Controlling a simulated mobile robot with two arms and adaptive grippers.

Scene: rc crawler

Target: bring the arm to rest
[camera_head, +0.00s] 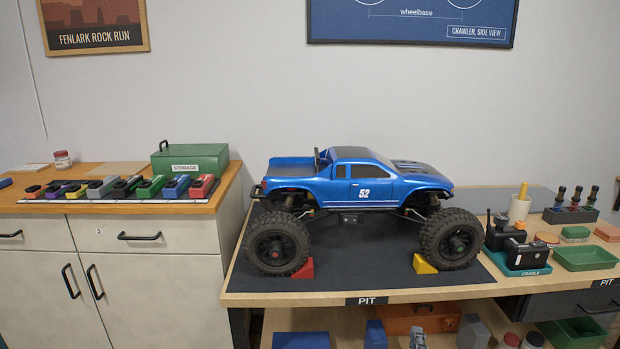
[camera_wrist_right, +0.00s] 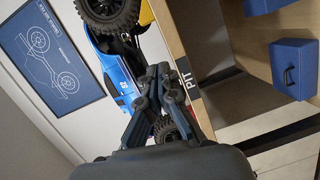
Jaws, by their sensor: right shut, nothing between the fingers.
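My right gripper (camera_wrist_right: 160,72) shows in the right wrist view. Its dark fingers are together with nothing between them, in free air in front of the bench edge and the truck. The blue crawler truck (camera_head: 365,190), marked 52, stands on the dark mat of the pit bench (camera_head: 345,297) in the head view. Part of the truck (camera_wrist_right: 112,78) and its wheels also show in the right wrist view, partly hidden by my gripper. My left gripper is not in view.
A red chock (camera_head: 303,270) and a yellow chock (camera_head: 424,265) sit by the truck's wheels. A cradle (camera_head: 515,262), a green tray (camera_head: 585,257) and other small items crowd the bench's right side. A cabinet (camera_head: 90,250) with batteries stands left.

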